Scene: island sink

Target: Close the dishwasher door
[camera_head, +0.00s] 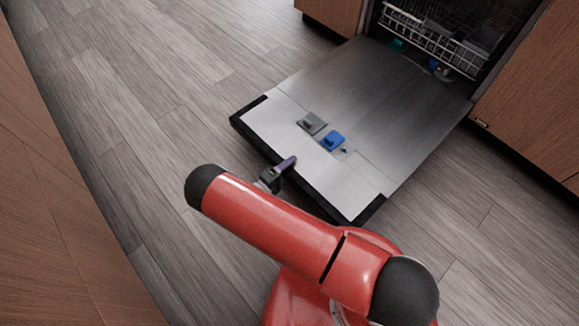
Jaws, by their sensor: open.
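The dishwasher door (390,120) lies folded down, roughly flat above the floor, with its inner steel face up. Its front end has a pale panel with a grey latch and a blue cap (332,140), and a black outer edge (262,146). The dishwasher (440,40) stands open at the top right, with a wire rack inside. My gripper (287,163) shows only in part beyond my red arm, at the black front edge of the door. Its jaws are open and nothing is seen between them. I cannot tell whether it touches the door.
Wooden cabinet fronts flank the dishwasher, one at the right (530,95) and one at the top (333,12). Another wooden panel (50,200) runs along the left. The wood floor (130,100) between is clear.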

